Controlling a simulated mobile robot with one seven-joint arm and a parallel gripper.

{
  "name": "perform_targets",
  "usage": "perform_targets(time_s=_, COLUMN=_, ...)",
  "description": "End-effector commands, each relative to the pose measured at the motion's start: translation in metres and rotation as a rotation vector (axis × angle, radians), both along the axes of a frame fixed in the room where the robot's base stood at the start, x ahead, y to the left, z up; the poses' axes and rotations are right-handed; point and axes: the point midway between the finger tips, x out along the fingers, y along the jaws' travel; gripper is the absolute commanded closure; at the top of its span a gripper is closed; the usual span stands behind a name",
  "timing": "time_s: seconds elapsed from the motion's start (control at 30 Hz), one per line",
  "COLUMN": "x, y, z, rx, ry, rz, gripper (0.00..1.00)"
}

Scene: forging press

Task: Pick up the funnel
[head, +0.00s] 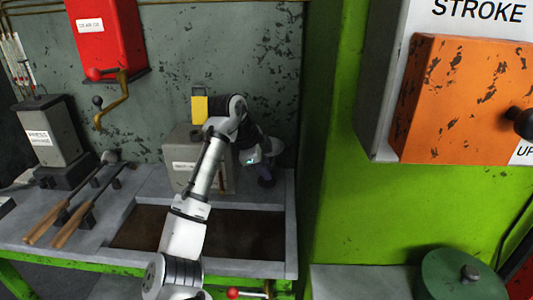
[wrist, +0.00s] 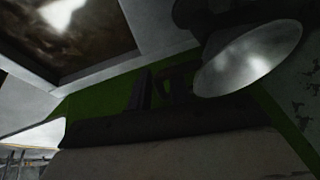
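The funnel (wrist: 250,62) is most likely the shiny grey metal cone at the upper right of the wrist view, its wide mouth towards the camera. A dark part above it runs out of the frame. In the head view, a greyish shape (head: 284,148) beside my wrist may be the same funnel, largely hidden. My gripper (head: 266,181) points down over the back right of the bench. In the wrist view, its dark fingers (wrist: 158,88) stand left of the cone and look apart from it. Their opening is too dark to judge.
A grey box (head: 183,160) with a yellow block (head: 199,108) above it stands behind my arm. The bench has a brown recessed tray (head: 235,228). Wooden-handled tools (head: 70,210) lie at left. A green press frame (head: 330,200) bounds the right side.

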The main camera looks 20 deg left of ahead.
Motion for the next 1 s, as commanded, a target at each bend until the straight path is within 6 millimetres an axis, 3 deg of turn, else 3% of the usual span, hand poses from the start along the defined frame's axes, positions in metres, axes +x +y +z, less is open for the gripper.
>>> perform_targets(time_s=0.33, x=0.0032, y=-0.0033, z=-0.0101, rx=0.000, ry=0.000, rz=0.000, gripper=0.80)
perform_targets(time_s=0.5, x=0.0031, y=-0.0032, z=-0.0100, rx=0.000, ry=0.000, rz=0.000, gripper=1.00)
perform_targets(time_s=1.0, x=0.0034, y=-0.0031, z=-0.0024, rx=0.001, ry=-0.001, rz=0.000, gripper=1.00)
